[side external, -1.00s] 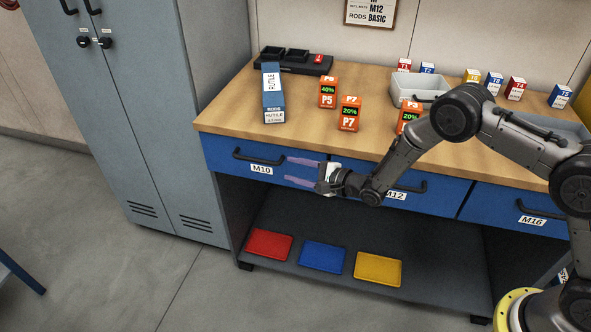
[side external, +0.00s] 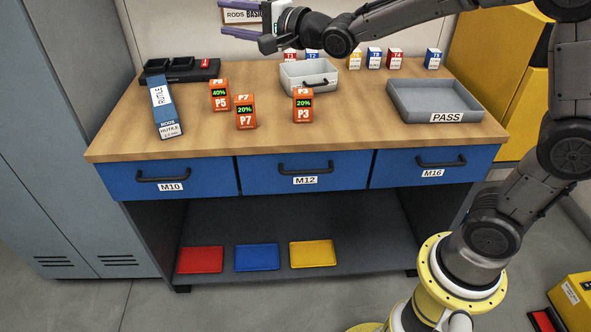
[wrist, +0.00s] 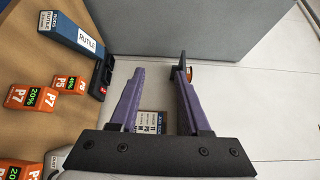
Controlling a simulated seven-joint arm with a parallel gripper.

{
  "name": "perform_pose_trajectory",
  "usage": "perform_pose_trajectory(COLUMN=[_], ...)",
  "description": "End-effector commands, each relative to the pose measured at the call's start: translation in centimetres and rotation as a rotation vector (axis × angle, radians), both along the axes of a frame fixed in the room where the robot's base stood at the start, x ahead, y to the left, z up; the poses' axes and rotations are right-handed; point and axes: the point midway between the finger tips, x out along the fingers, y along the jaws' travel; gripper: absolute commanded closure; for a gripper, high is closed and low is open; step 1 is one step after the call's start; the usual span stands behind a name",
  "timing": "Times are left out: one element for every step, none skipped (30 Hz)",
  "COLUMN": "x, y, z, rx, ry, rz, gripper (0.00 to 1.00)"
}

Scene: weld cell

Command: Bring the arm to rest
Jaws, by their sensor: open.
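My gripper (side external: 229,18) is open and empty, raised high at the top of the side view above the back of the workbench. Its two purple fingers point left. In the wrist view my gripper (wrist: 160,75) shows its fingers spread apart, with nothing between them but the wall and a small sign behind. My arm reaches in from the right, and my gripper touches nothing that I can see.
The bench (side external: 330,130) holds orange packs, a blue RUTILE rod box (side external: 165,107), a black holder (side external: 180,70), a light grey bin (side external: 309,76) and a PASS tray (side external: 430,100). Small labelled boxes stand along the back. A grey cabinet (side external: 60,150) stands at left. Drawers are shut.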

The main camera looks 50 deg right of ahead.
Motion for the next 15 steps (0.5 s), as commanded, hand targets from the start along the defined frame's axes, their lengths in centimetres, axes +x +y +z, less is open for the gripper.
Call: perform_pose_trajectory(x=[-2.5,-3.9,-5.9,-7.5,-9.1,-11.4,-13.2,-14.9,-17.1,-18.7,-20.3,-22.4,-23.9,-25.3,-27.2], y=[-1.1,-1.7,-2.4,-2.9,-3.5,-4.1,-4.6,-5.0,-5.4,-5.7,-5.9,-6.1,-6.2,-6.3,-6.4], z=[1.8,2.3,2.8,3.1,3.1,3.0,2.7,2.2,1.3,0.6,-0.3,-1.5,-2.6,-3.7,-5.3], rx=[-0.076,-0.128,-0.201,-0.258,-0.316,-0.398,-0.462,-0.524,-0.609,-0.670,-0.730,-0.810,-0.869,-0.926,-1.002], ry=[0.004,0.017,0.039,0.057,0.078,0.113,0.141,0.172,0.215,0.248,0.283,0.328,0.363,0.399,0.445], rz=[-0.028,-0.043,-0.060,-0.071,-0.079,-0.085,-0.085,-0.081,-0.067,-0.052,-0.033,0.001,0.032,0.068,0.124], gripper=[0.53,0.53,0.53,0.53,0.53,0.53,0.53,0.53,0.53,0.53,0.53,0.53,0.53,0.53,0.53])
